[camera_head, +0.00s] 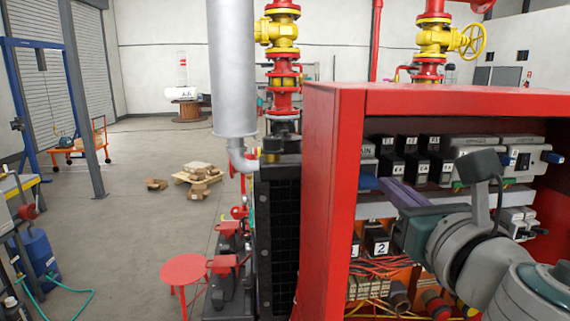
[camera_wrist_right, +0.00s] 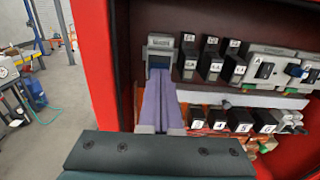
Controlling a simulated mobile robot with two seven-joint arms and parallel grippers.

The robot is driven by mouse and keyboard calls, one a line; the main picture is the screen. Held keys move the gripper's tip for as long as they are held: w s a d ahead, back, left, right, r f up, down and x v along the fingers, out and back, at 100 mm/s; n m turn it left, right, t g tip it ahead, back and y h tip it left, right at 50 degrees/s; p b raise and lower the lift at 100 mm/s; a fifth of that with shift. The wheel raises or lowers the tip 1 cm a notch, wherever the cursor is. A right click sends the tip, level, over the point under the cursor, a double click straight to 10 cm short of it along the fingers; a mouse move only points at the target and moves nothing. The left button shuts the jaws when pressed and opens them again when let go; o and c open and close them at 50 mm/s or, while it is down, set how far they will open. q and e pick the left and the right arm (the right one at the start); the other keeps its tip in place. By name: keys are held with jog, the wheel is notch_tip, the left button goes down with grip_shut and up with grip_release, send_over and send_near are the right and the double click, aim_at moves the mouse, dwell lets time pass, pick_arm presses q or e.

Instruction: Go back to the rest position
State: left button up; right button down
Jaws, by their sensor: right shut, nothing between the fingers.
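My right gripper (camera_head: 388,186) reaches into the open red cabinet (camera_head: 333,160) from the right, its two purple-grey fingers together and empty. In the right wrist view the closed fingers (camera_wrist_right: 161,78) point at a grey-blue socket (camera_wrist_right: 159,52) at the left end of the upper row. The tips are close to it; I cannot tell whether they touch. Black labelled relays (camera_wrist_right: 211,63) stand just right of the fingers. My left gripper is not in view.
A lower row of numbered black blocks (camera_wrist_right: 220,119) and wires (camera_head: 385,268) lie below the fingers. Grey modules (camera_head: 500,160) fill the upper right. The cabinet's left wall (camera_wrist_right: 92,60) is close by. Floor is open to the left, with a red stool (camera_head: 185,270).

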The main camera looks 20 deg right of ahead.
jog(key=shift+v, duration=0.8)
jog(key=shift+r, duration=0.1)
jog(key=s+f+m+g+h+p, duration=0.15)
jog(key=s+m+g, duration=0.3)
jog(key=m, duration=0.55)
jog(key=s+f+m+g+p, duration=0.3)
jog(key=s+m, duration=0.3)
jog(key=m, duration=0.4)
jog(key=s+a+f+m+g+y+p, duration=0.2)
jog(key=s+a+m+g+y, duration=0.3)
jog(key=s+a+m, duration=0.4)
jog(key=s+m+g, duration=0.1)
jog(key=s+m, duration=0.1)
jog(key=s, duration=0.2)
jog(key=shift+f+y, duration=0.2)
jog(key=shift+y, duration=0.15)
jog(key=shift+g, duration=0.25)
